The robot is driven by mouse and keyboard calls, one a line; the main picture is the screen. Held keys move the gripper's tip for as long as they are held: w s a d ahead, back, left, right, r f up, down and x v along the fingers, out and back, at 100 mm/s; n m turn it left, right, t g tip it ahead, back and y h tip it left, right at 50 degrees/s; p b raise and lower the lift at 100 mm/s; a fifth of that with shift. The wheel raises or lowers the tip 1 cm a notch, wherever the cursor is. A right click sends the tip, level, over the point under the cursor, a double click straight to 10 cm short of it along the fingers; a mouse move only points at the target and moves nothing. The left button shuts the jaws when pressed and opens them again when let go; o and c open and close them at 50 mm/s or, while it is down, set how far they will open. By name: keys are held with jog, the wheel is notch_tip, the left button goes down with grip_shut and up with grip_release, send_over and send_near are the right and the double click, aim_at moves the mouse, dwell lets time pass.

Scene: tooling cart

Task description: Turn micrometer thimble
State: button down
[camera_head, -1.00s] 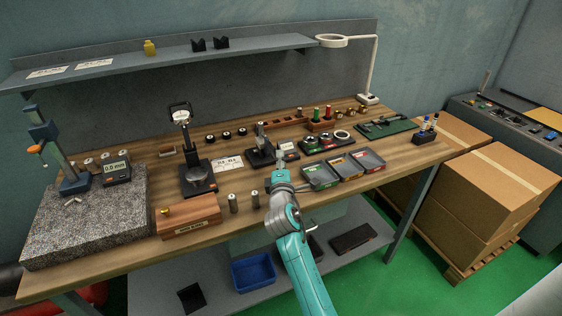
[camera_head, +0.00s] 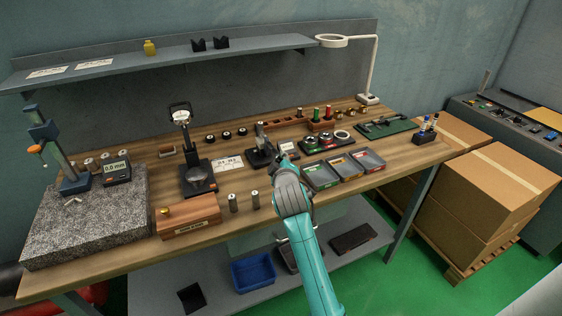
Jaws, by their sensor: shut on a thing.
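The micrometer (camera_head: 261,131) is held upright in a dark stand (camera_head: 258,158) near the middle of the bench. My teal and grey arm reaches in from the front, and my gripper (camera_head: 283,160) is at the right side of the stand. The gripper is shut on the micrometer thimble, as far as its place shows. The fingers are small here, and the wrist hides the thimble and the contact itself.
Three sorting trays (camera_head: 344,188) lie close to the right of my wrist. A dial gauge stand (camera_head: 183,145) stands to the left, with a white card (camera_head: 228,163) between. Small metal cylinders (camera_head: 233,203) and a wooden box (camera_head: 190,217) are at the front edge.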

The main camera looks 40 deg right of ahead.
jog(key=m+y, duration=0.3)
jog(key=m, duration=0.1)
jog(key=shift+f+m, duration=0.1)
jog(key=shift+m, duration=0.3)
dwell(0.4)
jog(key=c, duration=1.3)
grip_release()
jog(key=v, duration=1.2)
jog(key=shift+d, duration=0.1)
